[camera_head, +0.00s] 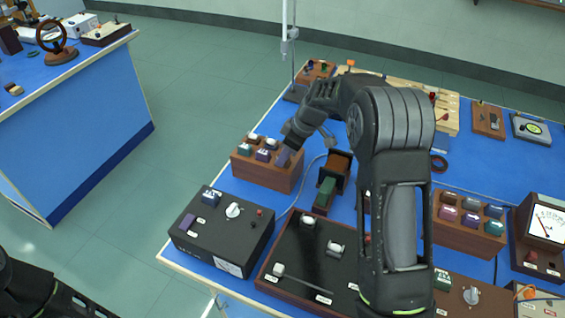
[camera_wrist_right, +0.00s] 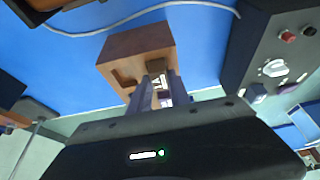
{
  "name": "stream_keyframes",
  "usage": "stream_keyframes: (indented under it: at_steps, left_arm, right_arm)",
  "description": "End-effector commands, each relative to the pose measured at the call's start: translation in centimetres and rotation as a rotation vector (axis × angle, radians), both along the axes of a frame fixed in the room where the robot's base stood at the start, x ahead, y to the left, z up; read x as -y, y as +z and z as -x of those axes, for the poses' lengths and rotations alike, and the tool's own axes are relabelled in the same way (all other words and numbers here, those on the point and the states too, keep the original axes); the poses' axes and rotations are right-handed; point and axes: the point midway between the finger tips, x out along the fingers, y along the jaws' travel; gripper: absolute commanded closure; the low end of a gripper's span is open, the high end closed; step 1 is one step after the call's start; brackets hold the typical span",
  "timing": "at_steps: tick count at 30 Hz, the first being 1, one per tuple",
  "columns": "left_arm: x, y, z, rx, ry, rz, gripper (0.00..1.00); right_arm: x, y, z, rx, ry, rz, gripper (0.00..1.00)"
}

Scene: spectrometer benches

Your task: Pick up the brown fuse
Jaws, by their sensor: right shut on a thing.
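My right gripper (camera_head: 286,156) is at the right end of a wooden fuse block (camera_head: 262,175) in the camera_head view. In the right wrist view its two fingers (camera_wrist_right: 154,92) are shut on the brown fuse (camera_wrist_right: 156,66), at the wooden block (camera_wrist_right: 138,43). A pale patch shows between the fingers. I cannot tell whether the fuse is still seated in the block. In the camera_head view the gripper hides the brown fuse. Other fuses with pale labels stand in the block. My left gripper is out of view; only part of that arm shows at the lower left.
A black box with a white knob (camera_head: 232,211) stands in front of the block. A green piece (camera_head: 325,192) on a wooden stand is to its right. A second block of coloured fuses (camera_head: 457,238) is further right.

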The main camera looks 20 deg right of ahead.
Motion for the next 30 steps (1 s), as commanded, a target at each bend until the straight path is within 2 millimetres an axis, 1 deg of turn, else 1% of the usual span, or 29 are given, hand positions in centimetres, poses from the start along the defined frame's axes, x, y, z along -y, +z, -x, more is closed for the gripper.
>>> stream_keyframes:
  at_steps: [11,15,17,20,27,30]
  left_arm:
    - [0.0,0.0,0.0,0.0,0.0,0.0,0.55]
    - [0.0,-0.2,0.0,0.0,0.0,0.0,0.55]
    - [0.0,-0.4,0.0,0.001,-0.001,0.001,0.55]
    - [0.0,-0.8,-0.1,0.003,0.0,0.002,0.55]
    - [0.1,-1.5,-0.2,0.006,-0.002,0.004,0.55]
    - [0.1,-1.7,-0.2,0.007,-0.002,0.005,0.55]
  right_arm:
    - [0.0,0.0,0.0,0.0,0.0,0.0,1.0]
    - [0.0,0.7,-0.1,0.002,0.0,-0.001,1.0]
    - [0.0,1.4,-0.1,0.004,0.0,-0.001,1.0]
    - [0.0,2.9,-0.1,0.006,-0.001,0.0,1.0]
    - [0.1,7.6,-0.1,0.005,-0.001,0.001,1.0]
    - [0.0,9.0,-0.1,0.003,-0.001,0.0,1.0]
